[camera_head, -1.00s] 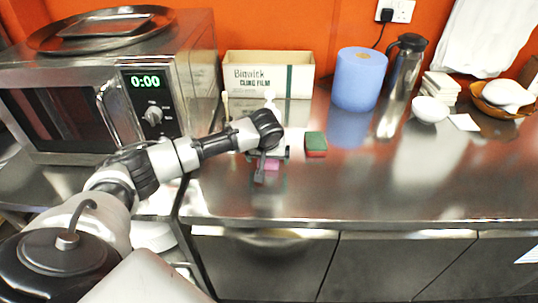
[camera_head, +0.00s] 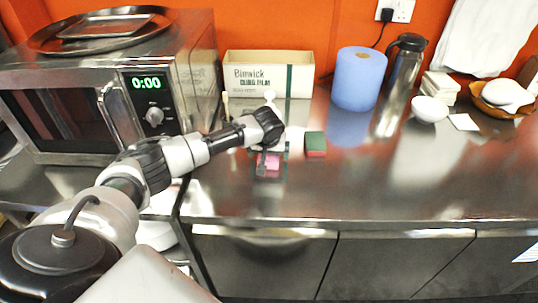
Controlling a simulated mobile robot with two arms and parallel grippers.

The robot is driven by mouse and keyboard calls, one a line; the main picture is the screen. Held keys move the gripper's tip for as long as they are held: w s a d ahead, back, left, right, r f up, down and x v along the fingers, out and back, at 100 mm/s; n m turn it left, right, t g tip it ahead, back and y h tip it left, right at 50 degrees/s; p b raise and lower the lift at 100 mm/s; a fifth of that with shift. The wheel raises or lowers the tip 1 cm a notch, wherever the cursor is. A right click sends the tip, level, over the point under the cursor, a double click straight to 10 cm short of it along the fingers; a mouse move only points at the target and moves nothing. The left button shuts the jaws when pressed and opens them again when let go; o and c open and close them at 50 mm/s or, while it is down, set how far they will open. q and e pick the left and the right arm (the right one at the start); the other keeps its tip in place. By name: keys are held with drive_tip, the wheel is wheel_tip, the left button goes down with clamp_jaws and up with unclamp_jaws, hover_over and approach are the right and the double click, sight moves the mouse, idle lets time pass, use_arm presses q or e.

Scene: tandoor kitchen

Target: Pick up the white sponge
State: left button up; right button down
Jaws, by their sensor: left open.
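My left gripper (camera_head: 272,152) is over the counter in front of the cardboard box, with its fingers pointing down and open. A pale white patch (camera_head: 295,138), which may be the white sponge, shows just right of the gripper and is partly hidden by it. A pink block (camera_head: 268,161) lies on the counter at the fingers; I cannot tell whether they touch it. A green and red sponge (camera_head: 316,145) lies to the right, apart from the gripper. My right gripper is not in view.
A cling film box (camera_head: 262,77) stands behind the gripper, and a microwave (camera_head: 60,110) stands at left. A blue roll (camera_head: 358,80), a flask (camera_head: 406,65) and a white bowl (camera_head: 429,109) stand right. The front of the steel counter (camera_head: 400,190) is clear.

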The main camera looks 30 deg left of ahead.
use_arm(q)
drive_tip(key=shift+f, duration=0.1)
idle(0.3)
drive_tip(key=c, duration=1)
